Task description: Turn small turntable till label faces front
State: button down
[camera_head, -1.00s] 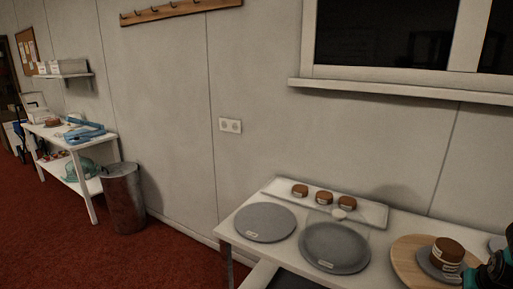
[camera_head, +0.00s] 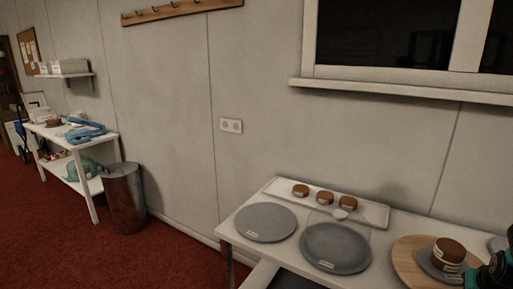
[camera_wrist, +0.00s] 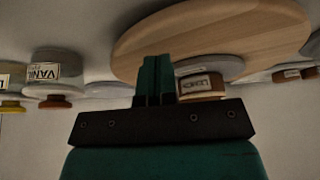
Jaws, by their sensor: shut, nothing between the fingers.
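The small grey turntable (camera_head: 427,264) sits on a round wooden board (camera_head: 406,262) at the right of the table. A brown cake (camera_head: 450,249) stands on it, with a white label (camera_head: 449,266) on the side turned towards the head camera. My gripper (camera_head: 472,276) is partly in view at the right edge, close to the cake's right side. In the wrist view my gripper (camera_wrist: 157,62) is shut and empty. There the cake (camera_wrist: 213,85) with its label (camera_wrist: 193,84) shows just right of the fingers; whether they touch cannot be told.
Two larger grey turntables, one left (camera_head: 264,222) and one in the middle (camera_head: 335,247), stand on the white table. Behind them a white tray (camera_head: 372,211) holds several small brown cakes. In the wrist view a labelled container (camera_wrist: 47,72) shows at left.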

jog(key=shift+f, duration=0.15)
jog(key=shift+f+b, duration=0.55)
jog(key=shift+w+a+r, duration=0.1)
jog(key=shift+w+a, duration=0.05)
jog(key=shift+a, duration=0.45)
jog(key=shift+w+a, duration=0.15)
jog(key=shift+a, duration=0.45)
jog(key=shift+a, duration=0.1)
jog(key=shift+w+a, duration=0.25)
jog(key=shift+a, duration=0.3)
jog(key=shift+w+a, duration=0.25)
jog(key=shift+a, duration=0.25)
